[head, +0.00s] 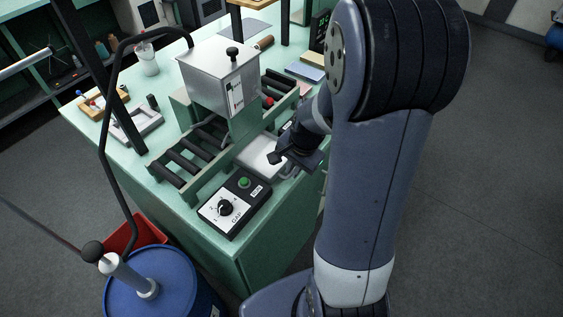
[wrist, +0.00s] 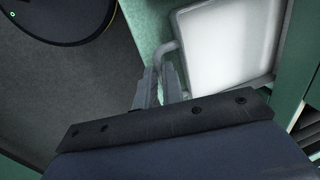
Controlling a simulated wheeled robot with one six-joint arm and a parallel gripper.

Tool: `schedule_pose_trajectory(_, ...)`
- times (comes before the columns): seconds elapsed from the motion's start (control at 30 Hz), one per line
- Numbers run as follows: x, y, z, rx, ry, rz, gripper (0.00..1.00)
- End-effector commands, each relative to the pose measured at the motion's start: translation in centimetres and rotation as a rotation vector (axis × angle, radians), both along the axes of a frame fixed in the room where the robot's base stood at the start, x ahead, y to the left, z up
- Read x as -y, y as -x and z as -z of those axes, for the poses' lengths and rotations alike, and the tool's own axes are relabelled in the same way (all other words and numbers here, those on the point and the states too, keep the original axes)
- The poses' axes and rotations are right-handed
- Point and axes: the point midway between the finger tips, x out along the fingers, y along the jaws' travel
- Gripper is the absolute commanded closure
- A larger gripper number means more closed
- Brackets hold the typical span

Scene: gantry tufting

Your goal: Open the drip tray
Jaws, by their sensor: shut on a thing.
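The drip tray (head: 259,155) is a shallow pale tray with a grey rim at the front side of the roller machine, low on the green bench. In the wrist view the tray (wrist: 225,45) shows its bare white inside, with a bent grey handle (wrist: 167,50) at its left side. My gripper (head: 283,160) is at the tray's near side. In the wrist view my gripper (wrist: 160,87) has its fingers closed around the handle. My arm hides part of the tray's right side in the head view. How far the tray is pulled out is hard to tell.
A control box (head: 234,206) with a dial and a green button sits left of the tray. Rollers (head: 198,148) and a metal housing (head: 222,75) stand behind it. A blue drum (head: 165,285) stands at the lower left. The floor at right is clear.

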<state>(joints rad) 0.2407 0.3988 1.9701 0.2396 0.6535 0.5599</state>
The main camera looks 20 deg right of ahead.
Motion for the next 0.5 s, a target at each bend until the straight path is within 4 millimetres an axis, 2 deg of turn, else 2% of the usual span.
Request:
schedule_pose_trajectory(0.27, 0.05, 0.0, -0.09, 0.002, 0.001, -0.002, 1.0)
schedule_pose_trajectory(0.3, 0.05, 0.0, -0.08, 0.002, 0.001, -0.002, 0.9)
schedule_pose_trajectory(0.4, 0.03, 0.0, -0.08, 0.001, 0.0, -0.001, 0.82)
schedule_pose_trajectory(0.5, 0.04, 0.0, -0.06, 0.001, 0.0, -0.001, 0.82)
